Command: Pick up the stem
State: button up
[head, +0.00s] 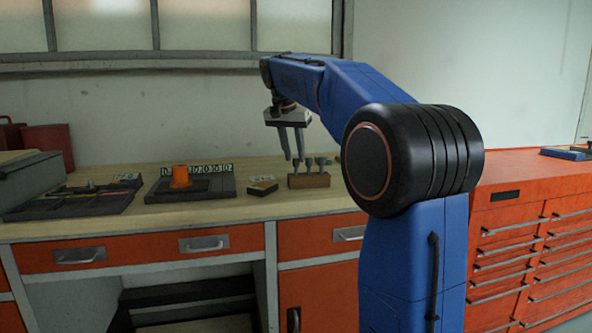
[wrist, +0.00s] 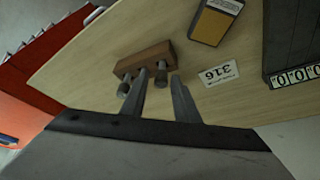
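A wooden block (head: 309,181) stands near the bench's front edge with several grey upright pieces in it, probably the stems (head: 320,163). In the wrist view the block (wrist: 150,56) lies just beyond my fingers, and two round-topped grey pieces show, one at the left (wrist: 123,89) and one at the right (wrist: 161,80). Anything behind my left finger is hidden. My gripper (head: 293,160) points down above the block, its fingers apart. In the wrist view the gripper (wrist: 160,78) is open, with nothing visibly held between its fingers.
A small dark box with a yellow top (head: 262,186) lies left of the block. A "316" label (wrist: 218,74) is on the bench. A dark tray (head: 190,190) holds an orange part (head: 180,177). Another tray (head: 75,200) is farther left. A red drawer cabinet (head: 530,235) stands right.

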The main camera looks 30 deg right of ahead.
aim_at(295, 159)
jog(key=shift+x, duration=2.7)
jog(key=shift+w, duration=0.15)
grip_shut()
